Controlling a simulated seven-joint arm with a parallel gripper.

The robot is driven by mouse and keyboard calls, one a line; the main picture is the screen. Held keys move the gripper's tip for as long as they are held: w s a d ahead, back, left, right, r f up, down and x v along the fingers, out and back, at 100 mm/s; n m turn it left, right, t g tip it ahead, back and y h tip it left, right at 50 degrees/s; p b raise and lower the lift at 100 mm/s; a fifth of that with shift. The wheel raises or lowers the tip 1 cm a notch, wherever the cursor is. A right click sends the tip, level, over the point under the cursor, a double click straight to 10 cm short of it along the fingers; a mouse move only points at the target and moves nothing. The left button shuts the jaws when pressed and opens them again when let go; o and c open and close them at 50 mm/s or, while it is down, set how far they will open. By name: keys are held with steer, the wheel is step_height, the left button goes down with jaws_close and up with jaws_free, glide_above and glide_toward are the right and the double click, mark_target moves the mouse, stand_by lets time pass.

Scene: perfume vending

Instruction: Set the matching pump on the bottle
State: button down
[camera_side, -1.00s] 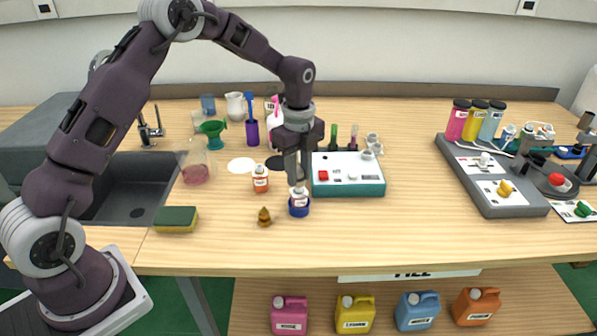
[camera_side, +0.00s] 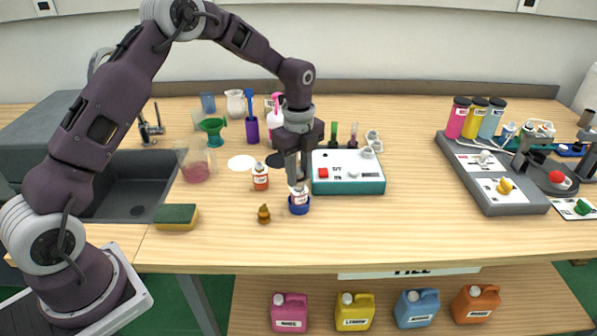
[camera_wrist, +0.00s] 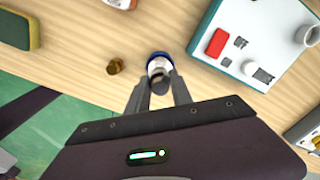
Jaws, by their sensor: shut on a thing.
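A small bottle (camera_side: 299,199) with a white label stands upright in a blue round holder (camera_side: 299,210) on the table. My gripper (camera_side: 298,182) points straight down directly over the bottle, with its fingertips at the bottle's top. I cannot tell whether the piece is seated on the neck. A brown-gold pump-like piece (camera_side: 264,214) lies on the table left of the holder; it also shows in the wrist view (camera_wrist: 115,66).
An orange-labelled bottle (camera_side: 260,177) stands behind and left. A white-and-teal box (camera_side: 348,188) with a red button is close on the right. A sponge (camera_side: 176,217) and a sink (camera_side: 125,200) lie left.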

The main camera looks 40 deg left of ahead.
steer(key=shift+f, duration=0.3)
stand_by(0.4)
steer(key=c, duration=0.6)
jaws_free()
steer(key=shift+r, duration=3.8)
